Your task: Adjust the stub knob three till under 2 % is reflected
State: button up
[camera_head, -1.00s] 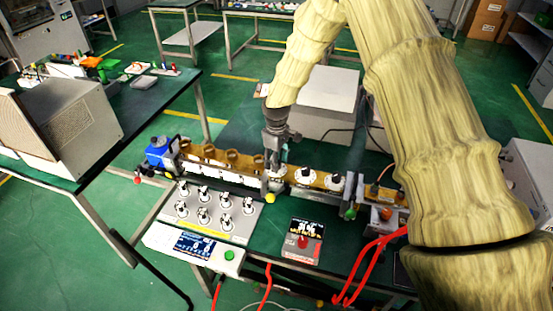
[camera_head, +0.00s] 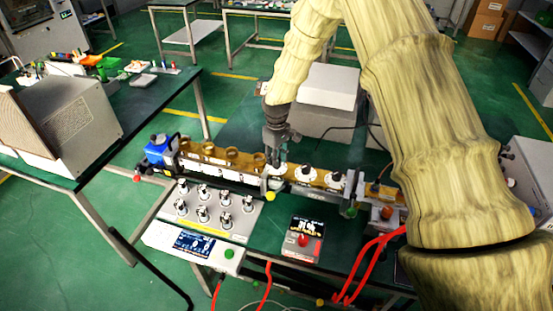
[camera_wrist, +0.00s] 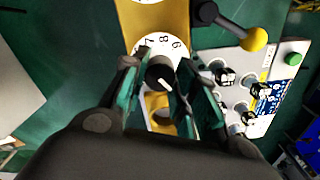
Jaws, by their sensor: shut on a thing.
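The brass-coloured waveguide (camera_head: 321,176) runs across the bench and carries a row of stub knobs on white dials. My gripper (camera_head: 276,160) reaches down onto the leftmost of these dials. In the wrist view my gripper (camera_wrist: 164,88) has one finger on each side of a black stub knob (camera_wrist: 160,76) with a white pointer line. Its white numbered dial (camera_wrist: 163,43) shows beyond the knob. Two more stub knobs, a middle one (camera_head: 307,173) and a right one (camera_head: 335,178), stand free. The meter (camera_head: 306,228) has a lit dark screen; its figures are too small to read.
A grey panel with several black-and-white knobs (camera_head: 204,206) and a control box with a blue screen (camera_head: 194,243) stand in front. A yellow-ball lever (camera_wrist: 254,39) is close to my gripper. Red cables (camera_head: 366,262) hang at the bench's front right.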

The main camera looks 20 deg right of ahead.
jog(key=m+b, duration=0.2)
jog(key=m, duration=0.9)
jog(key=shift+b, duration=0.35)
jog(key=shift+m, duration=0.4)
jog(key=o, duration=1)
notch_tip(320, 180, up, 12)
jog(key=shift+r, duration=0.1)
